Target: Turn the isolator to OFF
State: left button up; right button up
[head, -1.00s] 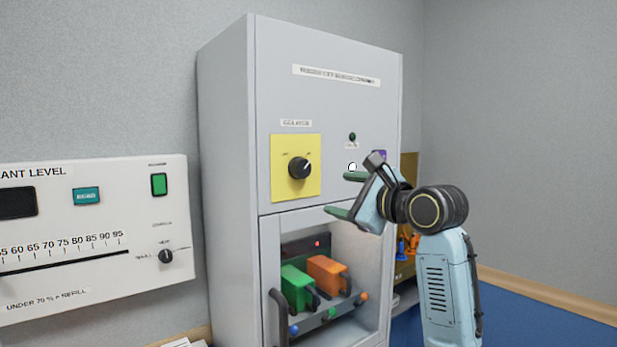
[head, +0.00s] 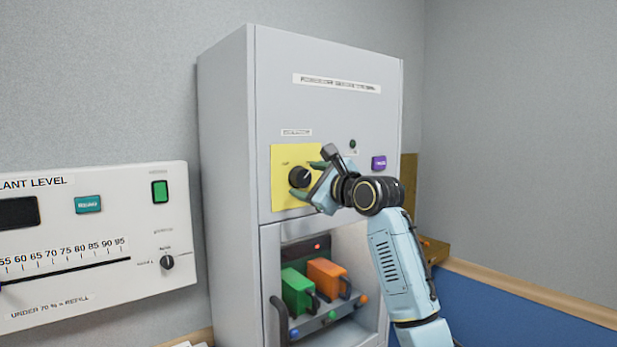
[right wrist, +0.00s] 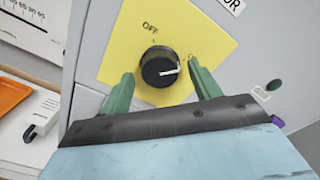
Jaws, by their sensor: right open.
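The isolator is a black round knob (head: 299,177) on a yellow plate (head: 284,200) on the grey cabinet's front. In the right wrist view the knob (right wrist: 160,68) has a white pointer line aimed to the right, away from the "OFF" label (right wrist: 151,28) at the upper left. My right gripper (head: 310,180) is at the knob. In the right wrist view my right gripper (right wrist: 160,88) is open, with one green finger on each side of the knob's near part. I cannot tell whether the fingers touch it. My left gripper is not in view.
The grey cabinet (head: 225,150) has an open lower bay with a green block (head: 297,290) and an orange block (head: 326,277). A purple button (head: 379,163) sits right of the knob. A white level panel (head: 100,280) hangs at the left.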

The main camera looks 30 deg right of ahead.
jog(key=shift+w, duration=0.2)
jog(key=c, duration=1)
jog(key=shift+o, duration=0.2)
